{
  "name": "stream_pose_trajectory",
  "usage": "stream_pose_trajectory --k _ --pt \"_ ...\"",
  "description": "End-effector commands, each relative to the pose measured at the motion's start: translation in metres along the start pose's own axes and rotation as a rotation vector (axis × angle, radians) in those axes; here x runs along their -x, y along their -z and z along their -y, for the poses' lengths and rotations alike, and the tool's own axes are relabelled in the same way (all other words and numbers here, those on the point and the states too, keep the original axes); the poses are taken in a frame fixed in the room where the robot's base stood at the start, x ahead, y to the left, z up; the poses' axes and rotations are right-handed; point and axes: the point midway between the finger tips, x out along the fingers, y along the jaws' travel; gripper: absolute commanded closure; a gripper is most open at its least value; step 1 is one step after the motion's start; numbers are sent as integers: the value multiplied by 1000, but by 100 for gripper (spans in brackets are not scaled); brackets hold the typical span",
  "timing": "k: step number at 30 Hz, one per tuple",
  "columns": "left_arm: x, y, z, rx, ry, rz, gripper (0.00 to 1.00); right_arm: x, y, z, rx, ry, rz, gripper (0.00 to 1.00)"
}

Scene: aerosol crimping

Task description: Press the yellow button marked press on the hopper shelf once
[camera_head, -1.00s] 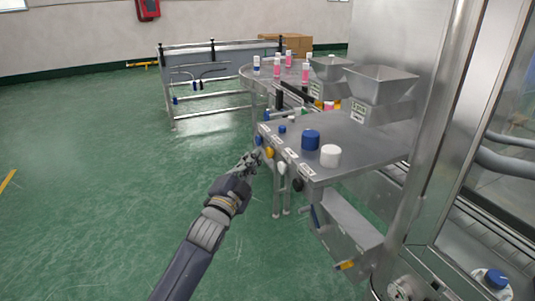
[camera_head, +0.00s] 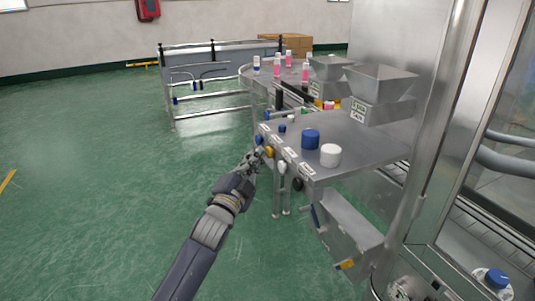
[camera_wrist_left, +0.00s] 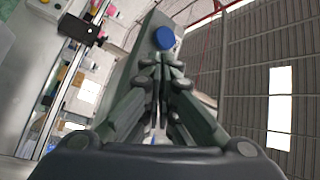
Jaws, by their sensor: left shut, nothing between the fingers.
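The hopper shelf (camera_head: 375,150) is a grey metal table at the centre right. On its front edge, the yellow button (camera_head: 269,152) sits between a blue button (camera_head: 259,139) and a white button (camera_head: 282,167). My left gripper (camera_head: 257,154) is shut and empty, with its fingertips just left of the yellow button. I cannot tell whether they touch it. In the left wrist view the closed fingers (camera_wrist_left: 160,65) point toward a round blue thing (camera_wrist_left: 164,38), and I cannot make out the yellow button by the fingertips. My right gripper is not in view.
A blue cap (camera_head: 310,139) and a white cap (camera_head: 330,155) stand on the shelf, with metal hoppers (camera_head: 380,85) behind. A black knob (camera_head: 298,184) is further along the edge. A round table with pink bottles (camera_head: 289,58) lies beyond. The green floor at left is clear.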

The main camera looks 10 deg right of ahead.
Motion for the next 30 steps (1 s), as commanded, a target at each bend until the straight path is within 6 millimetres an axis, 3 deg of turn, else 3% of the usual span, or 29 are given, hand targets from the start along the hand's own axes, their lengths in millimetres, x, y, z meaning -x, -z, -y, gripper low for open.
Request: stream_pose_trajectory --k 30 --pt "-6 4 -4 -1 0 0 100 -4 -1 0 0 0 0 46"
